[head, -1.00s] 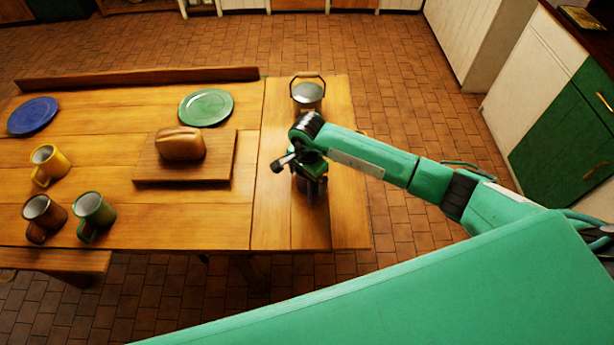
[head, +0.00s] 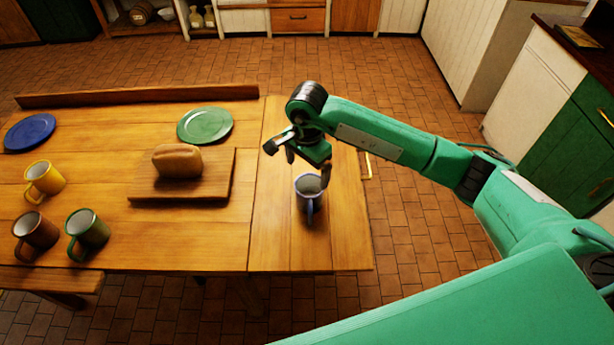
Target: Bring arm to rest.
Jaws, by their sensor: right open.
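My right gripper (head: 306,166) is open and empty. It hangs over the right end of the wooden table (head: 268,235), just above and behind a blue mug (head: 310,203). The mug stands upright on the table with its handle towards me. In this view the gripper overlaps the mug's far side, and I cannot tell whether they touch. My right arm (head: 390,150) reaches in from the right. My left gripper is not in view.
A bread loaf (head: 178,161) lies on a board (head: 215,185). A green plate (head: 205,125), blue plate (head: 29,132), yellow mug (head: 45,179), brown mug (head: 36,234) and green mug (head: 88,231) stand further left. A bench (head: 50,282) is in front. Floor right of the table is clear.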

